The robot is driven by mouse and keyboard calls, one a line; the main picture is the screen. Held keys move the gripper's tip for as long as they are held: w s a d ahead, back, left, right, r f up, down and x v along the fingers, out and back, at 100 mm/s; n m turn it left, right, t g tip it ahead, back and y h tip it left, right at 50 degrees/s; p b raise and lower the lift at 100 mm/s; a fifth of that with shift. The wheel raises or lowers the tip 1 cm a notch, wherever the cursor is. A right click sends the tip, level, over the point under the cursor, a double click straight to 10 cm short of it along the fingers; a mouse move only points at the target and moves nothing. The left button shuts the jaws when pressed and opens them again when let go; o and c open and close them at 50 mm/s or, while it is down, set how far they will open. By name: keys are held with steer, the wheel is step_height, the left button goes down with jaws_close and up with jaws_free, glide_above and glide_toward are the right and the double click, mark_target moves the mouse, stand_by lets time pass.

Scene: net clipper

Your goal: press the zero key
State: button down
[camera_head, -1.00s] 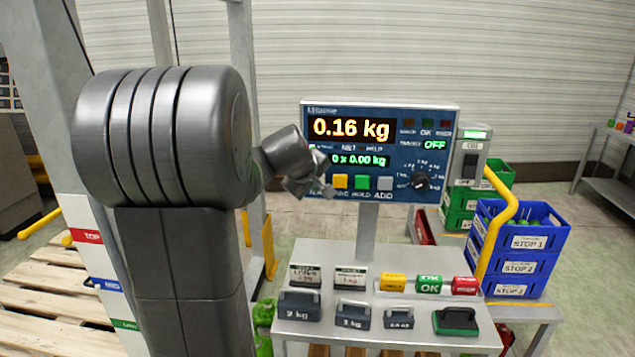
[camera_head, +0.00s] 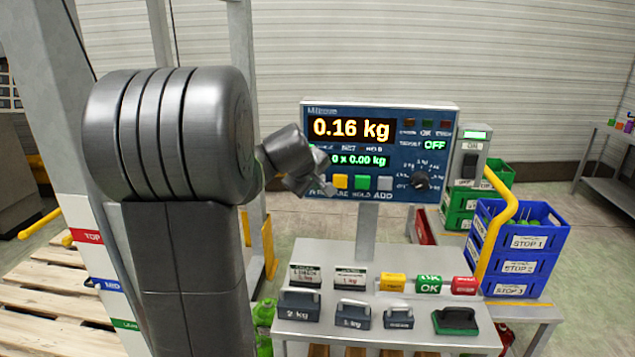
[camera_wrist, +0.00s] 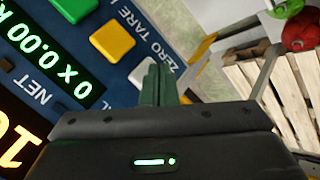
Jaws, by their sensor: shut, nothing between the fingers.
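The grey-blue scale panel (camera_head: 402,140) stands upright on a post and its display (camera_head: 350,129) reads 0.16 kg. In the wrist view, the pale zero key (camera_wrist: 138,73) lies by the ZERO label, beside the yellow tare key (camera_wrist: 112,40). My gripper (camera_wrist: 158,72) is shut and empty. Its fingertips overlap the zero key's right side in that view; whether they touch it I cannot tell. In the head view, my gripper (camera_head: 328,190) is at the panel's lower left corner, left of the yellow key, and hides the zero key.
The green hold key (camera_head: 362,182) and grey add key (camera_head: 385,183) continue the row rightward, with a black knob (camera_head: 421,180) beyond. Below stands a table with weights (camera_head: 353,314) and coloured blocks (camera_head: 429,284). Blue crates (camera_head: 520,245) are at right.

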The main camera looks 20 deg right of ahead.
steer(key=shift+w+d, duration=0.2)
steer(key=shift+w, duration=0.1)
stand_by(0.4)
steer(key=shift+s, duration=0.1)
steer(key=shift+s+a+b, duration=0.3)
steer(key=shift+s+a, duration=0.15)
steer(key=shift+s, duration=0.15)
steer(key=s+a, duration=0.1)
steer(key=s+b, duration=0.1)
steer(key=s+a, duration=0.1)
steer(key=s, duration=0.1)
steer(key=shift+s+a+b, duration=0.1)
steer(key=shift+a+b, duration=0.2)
steer(key=shift+b, duration=0.1)
stand_by(0.7)
